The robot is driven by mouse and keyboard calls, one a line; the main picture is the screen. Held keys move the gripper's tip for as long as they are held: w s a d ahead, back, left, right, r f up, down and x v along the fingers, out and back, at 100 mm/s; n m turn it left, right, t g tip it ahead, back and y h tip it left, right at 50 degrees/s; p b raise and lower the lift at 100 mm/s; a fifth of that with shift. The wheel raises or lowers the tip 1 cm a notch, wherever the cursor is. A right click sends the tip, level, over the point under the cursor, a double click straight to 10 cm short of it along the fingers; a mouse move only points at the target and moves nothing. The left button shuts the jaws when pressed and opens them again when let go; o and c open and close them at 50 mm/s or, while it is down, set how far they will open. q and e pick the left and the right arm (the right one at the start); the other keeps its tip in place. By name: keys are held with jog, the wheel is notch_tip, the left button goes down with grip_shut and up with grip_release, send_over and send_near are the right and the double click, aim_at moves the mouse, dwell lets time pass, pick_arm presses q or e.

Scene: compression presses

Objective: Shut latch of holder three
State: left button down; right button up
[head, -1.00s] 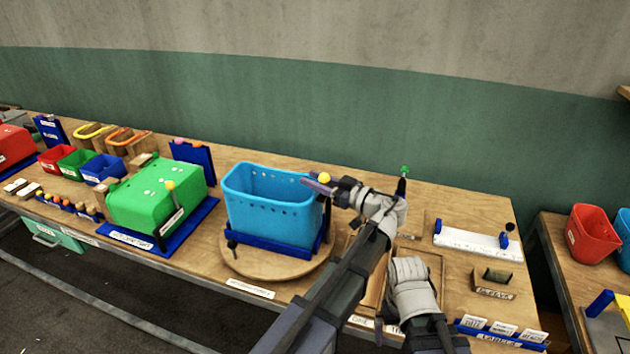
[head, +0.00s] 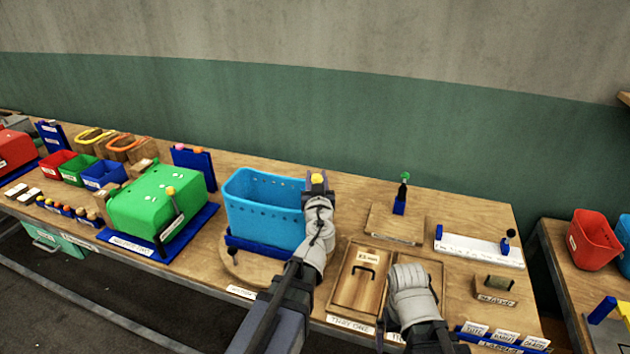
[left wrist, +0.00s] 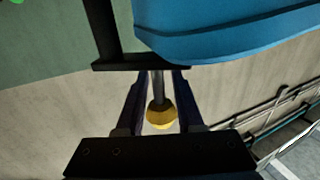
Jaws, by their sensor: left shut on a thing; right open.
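A light-blue perforated bin (head: 265,208) sits in a dark-blue holder base (head: 262,250) on a round wooden disc (head: 236,268). The latch is a thin rod with a yellow ball knob (head: 318,178) at the bin's right side. My left gripper (head: 317,188) is shut on this latch. In the left wrist view, the yellow knob (left wrist: 161,115) and its rod show between the fingers, beside the blue bin wall (left wrist: 225,30). The latch's lower part is hidden behind my gripper in the head view. My right gripper (head: 410,275) is over the wooden tray, its fingertips hidden.
A green box (head: 155,200) in a blue holder with another yellow-knobbed lever (head: 171,205) stands left. A two-part wooden tray (head: 358,285) lies right of the disc. A green-knobbed post (head: 403,192) stands behind it. A white rail (head: 470,245) is further right.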

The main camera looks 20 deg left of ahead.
pick_arm(q)
jog(key=m+h, duration=0.1)
jog(key=h, duration=0.1)
jog(key=w+m+h, duration=0.1)
jog(key=h, duration=0.1)
jog(key=m+t+h, duration=0.1)
jog(key=m+h, duration=0.1)
jog(key=shift+w+d, duration=0.2)
jog(key=shift+w, duration=0.05)
jog(key=shift+w+d+m+h, duration=0.2)
jog(key=shift+m+h, duration=0.35)
jog(key=shift+h, duration=0.35)
jog(key=shift+w+d+m+h, duration=0.15)
jog(key=shift+m+h, duration=0.4)
jog(key=shift+h, duration=0.35)
jog(key=c, duration=0.9)
grip_release()
jog(key=shift+s, duration=0.1)
jog(key=shift+d, duration=0.1)
jog(key=shift+s, duration=0.15)
